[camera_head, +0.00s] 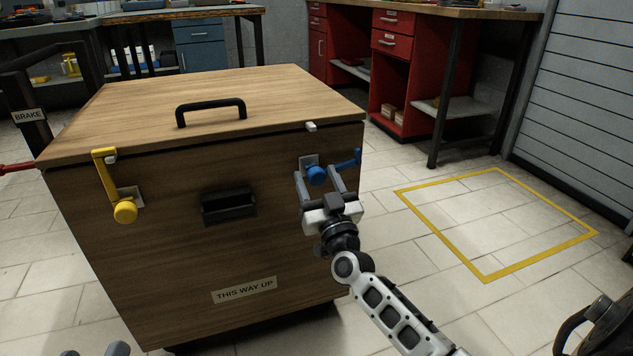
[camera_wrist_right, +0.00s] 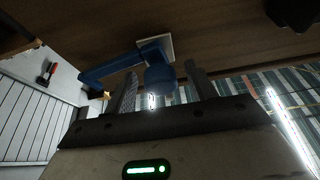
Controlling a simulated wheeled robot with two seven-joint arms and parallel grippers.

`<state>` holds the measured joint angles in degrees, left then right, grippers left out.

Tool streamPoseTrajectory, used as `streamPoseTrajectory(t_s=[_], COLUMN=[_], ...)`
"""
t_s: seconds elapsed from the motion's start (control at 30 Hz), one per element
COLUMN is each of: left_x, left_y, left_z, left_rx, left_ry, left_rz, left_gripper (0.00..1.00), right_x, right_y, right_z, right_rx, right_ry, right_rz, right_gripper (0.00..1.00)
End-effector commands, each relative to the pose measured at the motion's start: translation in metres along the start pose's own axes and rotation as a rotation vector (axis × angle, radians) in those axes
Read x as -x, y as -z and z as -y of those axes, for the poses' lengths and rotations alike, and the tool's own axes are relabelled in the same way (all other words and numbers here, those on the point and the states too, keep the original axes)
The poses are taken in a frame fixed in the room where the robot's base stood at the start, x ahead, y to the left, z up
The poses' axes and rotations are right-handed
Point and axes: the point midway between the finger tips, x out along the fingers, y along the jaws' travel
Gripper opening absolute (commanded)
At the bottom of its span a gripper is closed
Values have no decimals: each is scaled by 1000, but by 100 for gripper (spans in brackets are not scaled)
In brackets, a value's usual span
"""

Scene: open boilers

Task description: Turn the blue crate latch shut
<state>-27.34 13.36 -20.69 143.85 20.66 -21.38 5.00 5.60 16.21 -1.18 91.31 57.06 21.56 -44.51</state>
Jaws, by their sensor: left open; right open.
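The wooden crate (camera_head: 150,240) stands with its lid down. The blue latch (camera_head: 345,162) is on the right of its front face. Its round hub sits on a pale plate, and its arm points right and slightly up, away from the white catch (camera_head: 311,127) on the lid edge above. My right gripper (camera_head: 315,177) is open at the blue latch, one finger on each side of the hub. The right wrist view shows the blue arm (camera_wrist_right: 105,68) reaching left past a finger; contact is unclear. My left gripper (camera_head: 94,352) is open and empty at the bottom edge, mostly out of view.
The yellow latch (camera_head: 105,180) stands upright at the crate's left, its end at a white catch. A black recessed handle (camera_head: 228,204) lies between the latches. A red workbench (camera_head: 392,75) stands behind. A yellow floor outline (camera_head: 485,279) encloses bare tiles at right.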

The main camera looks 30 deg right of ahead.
Motion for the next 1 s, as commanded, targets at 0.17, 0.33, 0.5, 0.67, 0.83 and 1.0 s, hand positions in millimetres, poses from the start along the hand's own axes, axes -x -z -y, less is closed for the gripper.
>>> streamPoseTrajectory(t_s=[0.17,0.33,0.5,0.67,0.83,1.0], left_x=[-2,-2,-2,-2,-2,4], left_y=[4,5,5,5,6,-7], left_z=[0,0,0,0,-1,-1], left_rx=[-26,-27,-26,-26,-17,58], left_ry=[-5,-5,-6,-6,-7,15], left_rz=[-23,-24,-25,-24,-18,54], left_gripper=[56,56,56,56,56,56], right_x=[-8,-8,-8,-8,-8,-8], right_y=[0,0,0,0,1,2], right_z=[0,0,0,0,0,0], right_rx=[1,1,1,1,15,71], right_ry=[0,0,0,0,6,29], right_rz=[0,0,0,0,0,1], right_gripper=[56,56,25,0,0,0])
